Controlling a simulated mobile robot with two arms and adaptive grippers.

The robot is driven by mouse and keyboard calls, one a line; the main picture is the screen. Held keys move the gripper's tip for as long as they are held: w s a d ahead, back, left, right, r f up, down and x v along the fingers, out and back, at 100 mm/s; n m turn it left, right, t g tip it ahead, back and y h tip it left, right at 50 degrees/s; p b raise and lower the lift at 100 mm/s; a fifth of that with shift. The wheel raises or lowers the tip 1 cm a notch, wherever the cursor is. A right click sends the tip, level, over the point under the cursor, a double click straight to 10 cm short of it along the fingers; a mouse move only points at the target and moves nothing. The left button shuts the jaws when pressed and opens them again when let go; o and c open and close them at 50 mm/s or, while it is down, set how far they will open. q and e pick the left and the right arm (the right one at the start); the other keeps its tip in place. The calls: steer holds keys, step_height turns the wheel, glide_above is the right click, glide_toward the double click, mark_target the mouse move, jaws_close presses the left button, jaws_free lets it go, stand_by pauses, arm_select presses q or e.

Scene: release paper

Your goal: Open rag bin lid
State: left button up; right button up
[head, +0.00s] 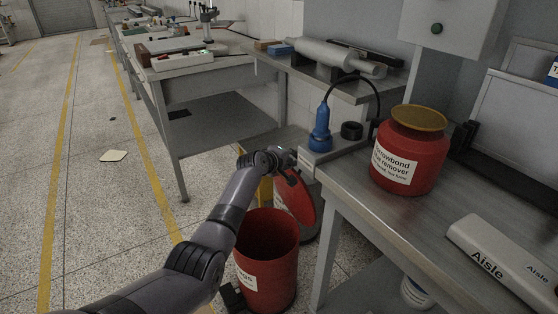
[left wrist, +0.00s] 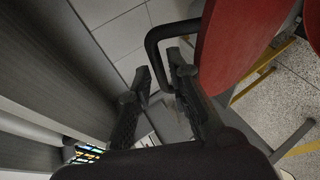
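The red rag bin (head: 265,264) stands on the floor beside the workbench, its top open and its inside showing. Its round red lid (head: 297,203) is raised and tilted up at the back right of the rim. My left gripper (head: 291,174) is at the top of the lid, partly hidden by my own wrist. In the left wrist view the lid (left wrist: 240,40) fills the upper right, with a black loop handle (left wrist: 154,52). My left gripper (left wrist: 160,68) has its fingers apart on either side of the handle bar, with a gap showing. My right gripper is out of view.
A workbench (head: 345,190) is close on the right, holding a red glue-remover tub (head: 409,150) and an aisle sign (head: 505,262). A blue tool (head: 320,128) stands at its back. Another table (head: 200,68) stands behind; the floor at left is mostly clear.

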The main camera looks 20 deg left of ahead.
arm_select(q)
steer(key=v, duration=0.9)
steer(key=shift+s, duration=0.1)
stand_by(0.3)
